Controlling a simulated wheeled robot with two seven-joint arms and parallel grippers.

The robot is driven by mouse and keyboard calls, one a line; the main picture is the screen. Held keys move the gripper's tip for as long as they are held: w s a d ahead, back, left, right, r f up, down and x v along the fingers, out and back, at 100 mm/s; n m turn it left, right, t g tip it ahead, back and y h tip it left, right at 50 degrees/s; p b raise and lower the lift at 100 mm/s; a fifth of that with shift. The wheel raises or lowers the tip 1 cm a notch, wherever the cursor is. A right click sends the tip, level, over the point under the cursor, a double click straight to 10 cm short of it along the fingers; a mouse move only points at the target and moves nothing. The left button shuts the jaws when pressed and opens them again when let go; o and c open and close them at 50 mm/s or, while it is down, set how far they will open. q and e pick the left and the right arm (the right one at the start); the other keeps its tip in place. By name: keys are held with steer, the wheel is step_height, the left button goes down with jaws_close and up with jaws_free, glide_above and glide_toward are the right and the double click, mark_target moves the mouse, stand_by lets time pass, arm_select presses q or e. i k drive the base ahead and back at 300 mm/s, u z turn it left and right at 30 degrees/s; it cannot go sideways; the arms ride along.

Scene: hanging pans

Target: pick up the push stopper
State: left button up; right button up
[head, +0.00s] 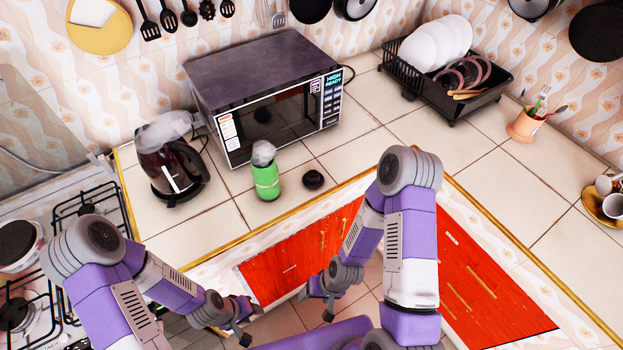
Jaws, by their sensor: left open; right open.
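A small round black stopper (313,180) lies on the tiled counter, just right of a green bottle (266,175) with a grey top. I take it to be the push stopper. My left gripper (244,325) is low in front of the counter's edge, below and left of the stopper. It is open and empty. My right gripper (318,304) is also below the counter's edge, in front of the red cabinet doors, open and empty. Both are well apart from the stopper.
A microwave (262,95) stands behind the stopper and bottle. A dark kettle (172,165) is at the left, beside the gas stove (85,210). A black dish rack (480,95) with plates is at the back right. The counter right of the stopper is clear.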

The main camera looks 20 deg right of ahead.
mark_target(313, 180)
steer(key=z, duration=2.05)
steer(key=i, duration=1.15)
steer(key=u, duration=3.65)
